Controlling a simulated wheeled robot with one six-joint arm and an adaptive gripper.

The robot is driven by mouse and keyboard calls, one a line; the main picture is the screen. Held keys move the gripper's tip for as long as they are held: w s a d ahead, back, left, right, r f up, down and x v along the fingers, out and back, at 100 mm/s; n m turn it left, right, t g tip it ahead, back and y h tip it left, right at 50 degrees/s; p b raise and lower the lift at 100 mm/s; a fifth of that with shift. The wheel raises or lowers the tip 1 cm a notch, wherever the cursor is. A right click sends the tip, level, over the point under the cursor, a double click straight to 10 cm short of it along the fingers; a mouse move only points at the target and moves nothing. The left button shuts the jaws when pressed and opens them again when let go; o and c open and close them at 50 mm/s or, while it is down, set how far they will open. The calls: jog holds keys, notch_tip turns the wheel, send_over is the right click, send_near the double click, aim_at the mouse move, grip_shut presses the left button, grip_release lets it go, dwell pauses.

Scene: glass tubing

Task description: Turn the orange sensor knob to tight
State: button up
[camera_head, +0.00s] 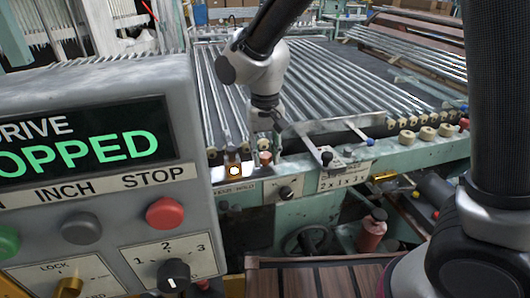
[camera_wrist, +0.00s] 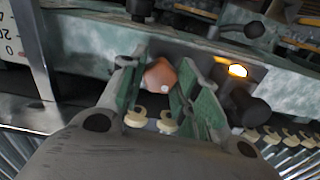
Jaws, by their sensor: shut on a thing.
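The orange sensor knob (camera_wrist: 160,75) is a small rounded orange-brown knob with a pale dot on its face, in the middle of the wrist view. My gripper (camera_wrist: 158,88) has its two green-padded fingers on either side of the knob and is shut on it. In the head view the arm reaches down to the machine's front rail, and my gripper (camera_head: 266,146) is at the knob (camera_head: 265,158), small and partly hidden. I cannot read any tight marking beside the knob.
A lit amber lamp (camera_wrist: 237,71) sits close right of the fingers in the wrist view. Glass tubes (camera_head: 340,85) lie on the bed behind. A grey control box (camera_head: 100,180) reading stopped fills the left. A black switch (camera_head: 286,192) is below the rail.

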aim_at(265, 155)
jog(key=m, duration=0.4)
jog(key=shift+m, duration=0.3)
jog(key=shift+w+m, duration=0.1)
jog(key=shift+m, duration=1.9)
jog(key=o, duration=1.1)
jog(key=shift+c, duration=0.2)
jog(key=shift+r, duration=0.1)
notch_tip(265, 155, up, 12)
